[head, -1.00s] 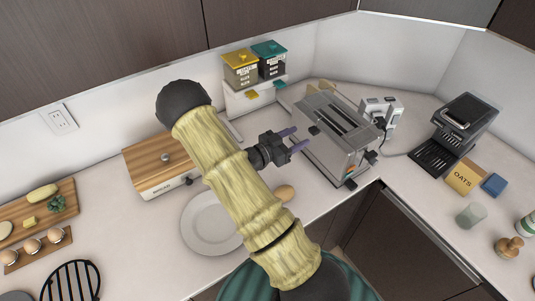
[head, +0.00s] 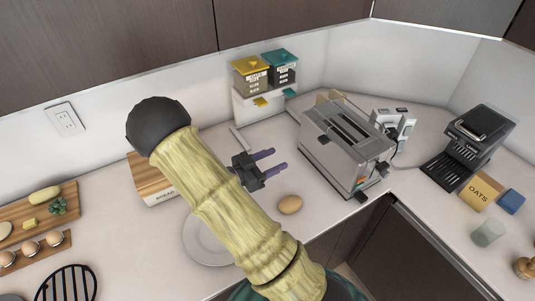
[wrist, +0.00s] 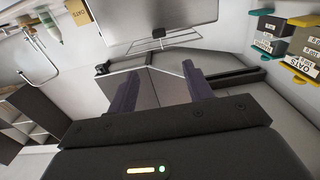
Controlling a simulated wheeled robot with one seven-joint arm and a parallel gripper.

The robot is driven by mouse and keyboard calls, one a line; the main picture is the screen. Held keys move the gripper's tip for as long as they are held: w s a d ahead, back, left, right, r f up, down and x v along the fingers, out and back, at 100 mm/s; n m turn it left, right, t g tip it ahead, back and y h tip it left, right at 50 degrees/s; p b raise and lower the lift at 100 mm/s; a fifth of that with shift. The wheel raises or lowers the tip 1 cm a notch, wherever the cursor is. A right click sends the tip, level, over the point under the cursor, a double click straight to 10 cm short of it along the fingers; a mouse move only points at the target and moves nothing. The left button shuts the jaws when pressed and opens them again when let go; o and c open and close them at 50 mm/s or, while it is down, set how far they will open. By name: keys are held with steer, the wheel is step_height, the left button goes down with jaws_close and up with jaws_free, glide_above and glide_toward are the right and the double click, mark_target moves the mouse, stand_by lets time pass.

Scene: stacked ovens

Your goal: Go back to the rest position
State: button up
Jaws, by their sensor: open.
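My gripper (head: 271,162) is open and empty above the counter, left of the toaster (head: 343,145), in the head view. Its two purple fingers point right, toward the toaster, with a clear gap from it. In the wrist view the two fingers (wrist: 158,90) stand apart with nothing between them. My arm crosses the middle of the head view and hides part of the white plate (head: 196,245) and of the wooden-lidded bread box (head: 143,176).
A potato-like brown item (head: 290,204) lies on the counter before the toaster. Yellow and teal canisters (head: 264,72) stand on a back shelf. A coffee machine (head: 475,140), an oats box (head: 480,191) and a glass (head: 487,233) are at right. Boards with food (head: 40,250) are at left.

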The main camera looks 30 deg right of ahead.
steer(key=w+a+n+t+y, duration=0.6)
steer(key=a+n+y, duration=0.2)
steer(key=y, duration=0.6)
steer(key=s+a+r+n+g+y, duration=0.2)
steer(key=s+n, duration=0.2)
steer(key=s, duration=0.4)
steer(key=s+a+r+n+g+y, duration=0.1)
steer(key=s+r+n+g+y, duration=0.1)
steer(key=s+n, duration=0.3)
steer(key=s+g, duration=0.1)
steer(key=s, duration=0.3)
steer(key=shift+s+a+r, duration=0.15)
steer(key=shift+s+a, duration=0.1)
steer(key=shift+a, duration=0.1)
